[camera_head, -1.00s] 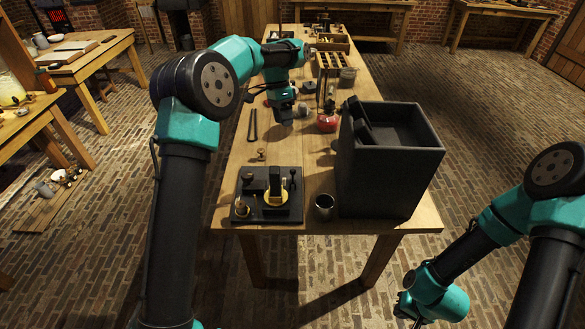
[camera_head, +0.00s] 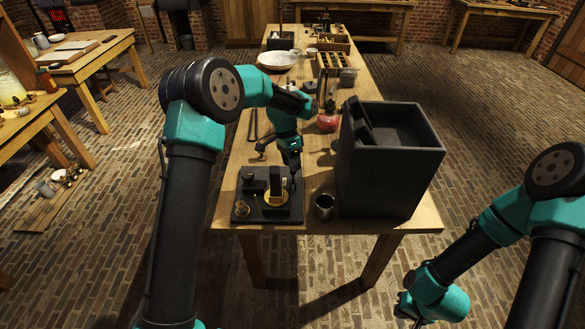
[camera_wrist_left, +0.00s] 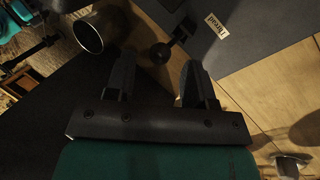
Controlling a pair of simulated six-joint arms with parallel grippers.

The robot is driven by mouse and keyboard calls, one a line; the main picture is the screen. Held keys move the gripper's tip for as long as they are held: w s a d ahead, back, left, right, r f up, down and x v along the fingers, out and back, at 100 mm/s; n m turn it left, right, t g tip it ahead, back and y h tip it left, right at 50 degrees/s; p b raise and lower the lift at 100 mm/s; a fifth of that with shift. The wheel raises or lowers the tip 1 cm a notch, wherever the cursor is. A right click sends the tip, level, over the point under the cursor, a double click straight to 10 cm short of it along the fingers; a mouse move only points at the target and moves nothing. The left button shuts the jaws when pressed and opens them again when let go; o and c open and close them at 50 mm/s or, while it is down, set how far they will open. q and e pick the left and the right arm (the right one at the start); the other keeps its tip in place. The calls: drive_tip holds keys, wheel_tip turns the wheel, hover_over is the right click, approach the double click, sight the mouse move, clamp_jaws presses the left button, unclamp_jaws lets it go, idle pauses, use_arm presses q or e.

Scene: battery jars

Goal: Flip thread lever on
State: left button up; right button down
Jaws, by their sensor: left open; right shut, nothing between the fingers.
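The thread lever (camera_wrist_left: 162,51), a dark stem with a round knob, sticks out from a dark grey box (camera_wrist_left: 245,45). Beside it is a pale label reading THREAD, upside down in the left wrist view. In the head view, the small dark knob (camera_head: 336,145) shows at the left side of the box (camera_head: 385,175). My left gripper (camera_head: 292,178) is open and empty, pointing down over the right part of the black board, left of the box. In the wrist view, the knob appears just beyond and between its fingertips (camera_wrist_left: 157,65), apart from them. My right gripper (camera_head: 402,304) is shut, low at right, off the table.
A black board (camera_head: 245,214) with brass and black fittings lies at the table's front left. A metal cup (camera_head: 325,207) stands between board and box; it also shows in the wrist view (camera_wrist_left: 88,34).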

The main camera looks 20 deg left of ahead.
use_arm(q)
drive_tip(key=shift+x, duration=1.1)
clamp_jaws()
